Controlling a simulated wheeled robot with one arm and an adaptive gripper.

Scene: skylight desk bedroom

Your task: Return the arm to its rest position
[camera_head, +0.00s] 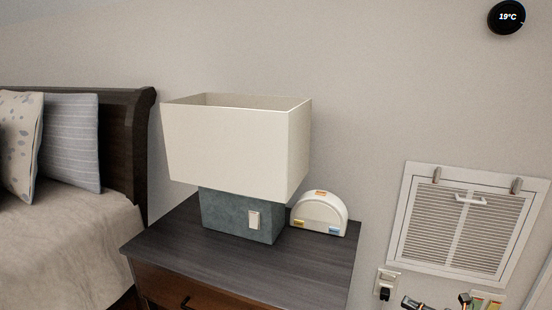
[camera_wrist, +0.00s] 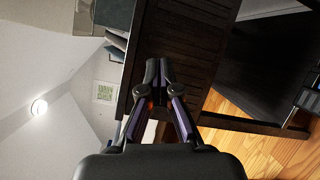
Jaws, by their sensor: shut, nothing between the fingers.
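My gripper (camera_wrist: 158,70) shows in the wrist view, its two dark fingers drawn together at the tips with nothing between them. Behind the fingers is a dark wooden piece of furniture (camera_wrist: 186,45); the fingers look apart from it, though the exact gap cannot be told. In the head view, a few small dark parts show at the bottom right edge; I cannot tell whether they belong to my arm. The rest of the arm is out of view there.
A dark nightstand (camera_head: 160,246) holds a lamp (camera_head: 232,145) and a white arched object (camera_head: 320,214). A bed (camera_head: 70,240) stands at left. A wall vent (camera_head: 459,222) and an outlet (camera_head: 388,281) are at right. The wrist view shows wooden floor (camera_wrist: 240,150) and a ceiling light (camera_wrist: 39,107).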

